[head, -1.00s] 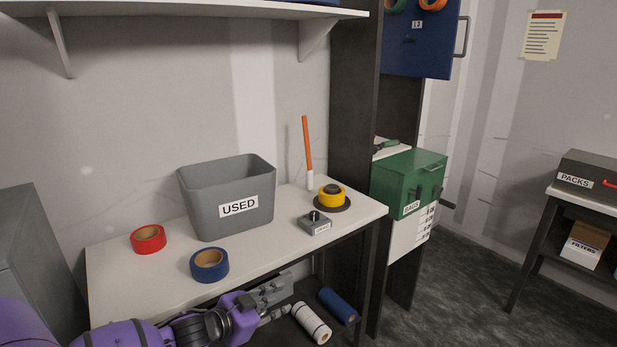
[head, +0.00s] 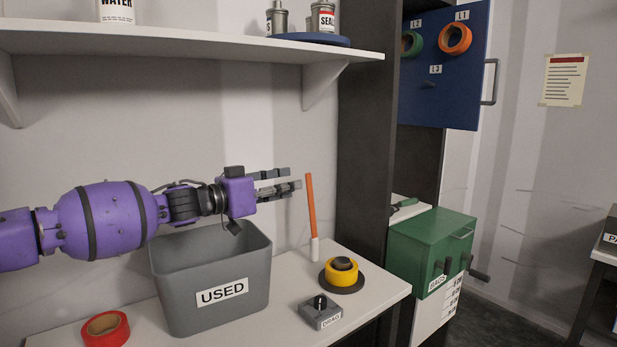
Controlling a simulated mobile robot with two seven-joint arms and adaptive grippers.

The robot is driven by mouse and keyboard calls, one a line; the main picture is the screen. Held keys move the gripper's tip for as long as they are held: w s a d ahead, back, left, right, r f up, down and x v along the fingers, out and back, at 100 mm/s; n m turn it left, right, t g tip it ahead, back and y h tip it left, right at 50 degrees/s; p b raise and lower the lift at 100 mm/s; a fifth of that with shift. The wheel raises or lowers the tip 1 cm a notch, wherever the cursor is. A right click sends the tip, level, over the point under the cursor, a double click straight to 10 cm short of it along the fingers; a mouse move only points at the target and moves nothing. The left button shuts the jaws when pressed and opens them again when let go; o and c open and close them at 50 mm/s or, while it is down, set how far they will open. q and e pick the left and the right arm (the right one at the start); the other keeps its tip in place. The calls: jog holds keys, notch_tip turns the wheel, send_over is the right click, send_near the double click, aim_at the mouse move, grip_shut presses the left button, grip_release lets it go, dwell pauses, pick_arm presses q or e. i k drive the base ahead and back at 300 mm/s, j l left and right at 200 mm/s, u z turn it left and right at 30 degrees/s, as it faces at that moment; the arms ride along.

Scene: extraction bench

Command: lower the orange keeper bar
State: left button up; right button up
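The orange keeper bar (head: 311,205) stands nearly upright at the back of the bench, with a white lower end. A yellow tape roll (head: 341,272) sits on a dark round base just right of the bar's foot. My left gripper (head: 295,178) reaches in from the left above the grey bin, fingers pointing right toward the bar's upper part. Its two fingers are apart with nothing seen between them. The tips look close to the bar in the picture; I cannot tell the depth gap. My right gripper is not in view.
A grey bin labelled USED (head: 212,290) stands below my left arm. A red tape roll (head: 106,329) and a small grey block (head: 321,312) are on the bench (head: 376,290). A shelf (head: 190,42) hangs above. A green box (head: 432,246) and dark post (head: 364,150) stand right.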

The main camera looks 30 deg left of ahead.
aim_at(308, 181)
jog(key=i+j, duration=0.65)
jog(key=i, duration=0.05)
